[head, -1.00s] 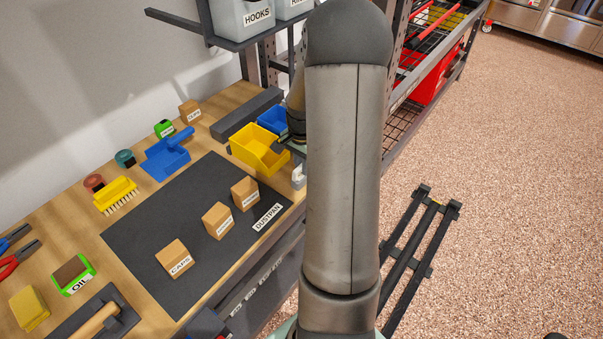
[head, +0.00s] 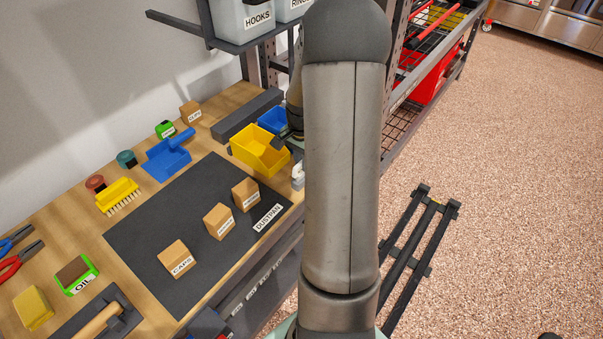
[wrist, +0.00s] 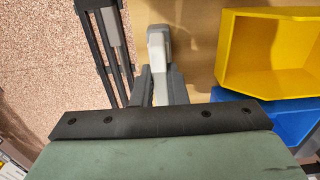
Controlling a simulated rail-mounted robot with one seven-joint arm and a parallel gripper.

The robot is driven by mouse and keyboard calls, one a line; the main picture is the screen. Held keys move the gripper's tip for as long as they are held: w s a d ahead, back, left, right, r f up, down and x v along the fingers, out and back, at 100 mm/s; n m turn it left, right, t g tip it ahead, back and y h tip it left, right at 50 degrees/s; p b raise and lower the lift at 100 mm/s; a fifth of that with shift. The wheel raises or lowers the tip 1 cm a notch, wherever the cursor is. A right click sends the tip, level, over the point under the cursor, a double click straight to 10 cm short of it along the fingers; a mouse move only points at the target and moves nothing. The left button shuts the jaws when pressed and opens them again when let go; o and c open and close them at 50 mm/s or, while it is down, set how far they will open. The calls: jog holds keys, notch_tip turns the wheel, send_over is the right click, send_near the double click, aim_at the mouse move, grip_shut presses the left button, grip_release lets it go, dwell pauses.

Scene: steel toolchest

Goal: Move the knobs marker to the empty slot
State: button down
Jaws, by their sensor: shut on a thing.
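My gripper (wrist: 161,90) points at the wooden bench near its front edge, beside the yellow bin (wrist: 265,82). Its fingers are close together on a small grey and white piece (wrist: 165,55). I cannot read a label on it, so I cannot tell whether it is the knobs marker. In the head view my arm hides most of the gripper; a small white piece (head: 298,175) shows just below it at the bench edge. Wooden blocks stand on the dark mat (head: 150,215); one reads CAPS (head: 177,259), the other labels are too small to read. No empty slot is clearly visible.
The yellow bin (head: 258,150) and a blue bin (head: 272,119) stand close beside my gripper. A blue dustpan (head: 168,155), yellow brush (head: 118,193) and OIL block (head: 77,275) lie left. Shelf bins hang above at the back. The mat's left part is clear.

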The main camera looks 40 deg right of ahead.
jog(key=shift+r+p, duration=0.85)
jog(key=shift+r, duration=0.65)
